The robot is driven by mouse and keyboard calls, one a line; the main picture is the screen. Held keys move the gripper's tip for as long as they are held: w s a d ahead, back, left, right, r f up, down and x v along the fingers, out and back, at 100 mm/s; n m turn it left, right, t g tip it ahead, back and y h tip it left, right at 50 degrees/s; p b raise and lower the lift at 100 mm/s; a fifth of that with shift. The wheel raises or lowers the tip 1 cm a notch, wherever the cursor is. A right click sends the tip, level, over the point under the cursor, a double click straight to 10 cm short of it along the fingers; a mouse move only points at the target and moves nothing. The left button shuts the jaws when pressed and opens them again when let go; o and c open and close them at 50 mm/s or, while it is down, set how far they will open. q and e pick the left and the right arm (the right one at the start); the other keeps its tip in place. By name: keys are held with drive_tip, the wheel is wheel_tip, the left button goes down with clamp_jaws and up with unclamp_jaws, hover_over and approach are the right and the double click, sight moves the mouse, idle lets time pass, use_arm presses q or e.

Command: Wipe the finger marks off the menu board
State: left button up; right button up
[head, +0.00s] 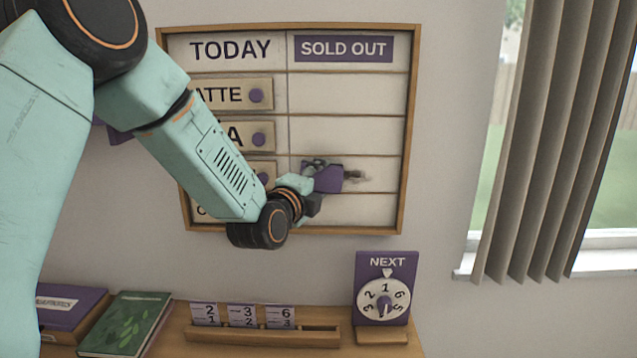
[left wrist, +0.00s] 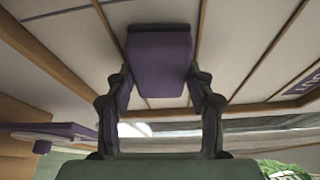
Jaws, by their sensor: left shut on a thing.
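The menu board (head: 411,130) hangs on the wall in a wooden frame, with a TODAY column on the left and a SOLD OUT column on the right. Dark finger marks (head: 355,176) smear the right column in its third row. My left gripper (head: 314,190) is shut on a purple block (head: 329,180) in front of that smear. In the left wrist view the block (left wrist: 160,60) sits between both fingers, close to the board face; I cannot tell whether it touches. The block and gripper hide part of the marks. My right gripper is not in view.
Item plates, such as the ATTE plate (head: 228,95), sit in the left column, partly behind my arm. Below are a wooden shelf (head: 235,349), number cards (head: 241,315), a NEXT dial (head: 383,298) and a green book (head: 126,323). Curtains (head: 545,150) hang right.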

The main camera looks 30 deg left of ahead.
sight(338, 180)
use_arm(q)
drive_tip(key=shift+w, duration=0.1)
drive_tip(key=shift+w+d, duration=0.4)
drive_tip(key=shift+d, duration=0.45)
drive_tip(key=shift+w+d, duration=0.4)
drive_tip(key=shift+d, duration=0.45)
drive_tip(key=shift+w+d+b, duration=0.3)
drive_tip(key=shift+w+d, duration=0.05)
drive_tip(key=shift+d, duration=0.3)
drive_tip(key=shift+w+d, duration=0.3)
drive_tip(key=shift+d, duration=0.25)
drive_tip(key=shift+w+d, duration=0.25)
drive_tip(key=shift+d, duration=0.25)
drive_tip(key=shift+w+d, duration=0.25)
drive_tip(key=shift+d, duration=0.4)
drive_tip(key=shift+w+d, duration=0.3)
drive_tip(key=shift+d, duration=0.3)
drive_tip(key=shift+w+d, duration=0.25)
drive_tip(key=shift+d, duration=0.3)
drive_tip(key=shift+a, duration=0.15)
